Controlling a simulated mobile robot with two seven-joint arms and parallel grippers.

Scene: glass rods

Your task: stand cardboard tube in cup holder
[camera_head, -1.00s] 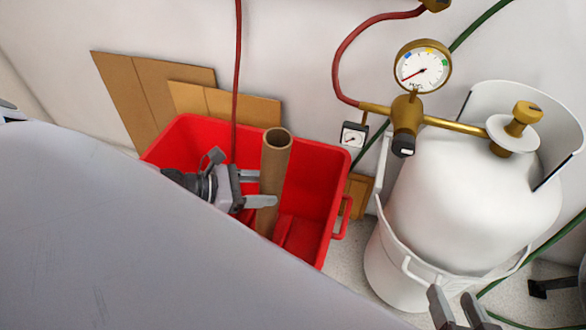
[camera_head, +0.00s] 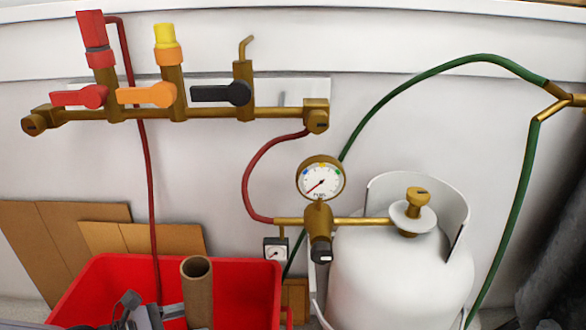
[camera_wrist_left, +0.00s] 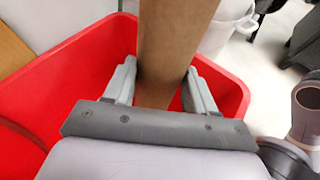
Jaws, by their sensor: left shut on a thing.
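The brown cardboard tube (camera_head: 197,290) stands roughly upright in the head view, its open top end showing. It also runs up through the middle of the left wrist view (camera_wrist_left: 172,45). My left gripper (camera_wrist_left: 155,90) is shut on the tube, a finger on each side. In the head view only part of this gripper (camera_head: 170,312) shows at the bottom edge. The tube is in or over a red bin (camera_head: 245,285); its lower end is hidden. No cup holder can be made out. My right gripper cannot be made out.
A white gas tank (camera_head: 400,275) with a brass valve and pressure gauge (camera_head: 320,181) stands right of the bin. A brass manifold (camera_head: 210,112) with coloured handles is on the wall above. Red and green hoses hang nearby. Flat cardboard (camera_head: 60,240) leans behind the bin.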

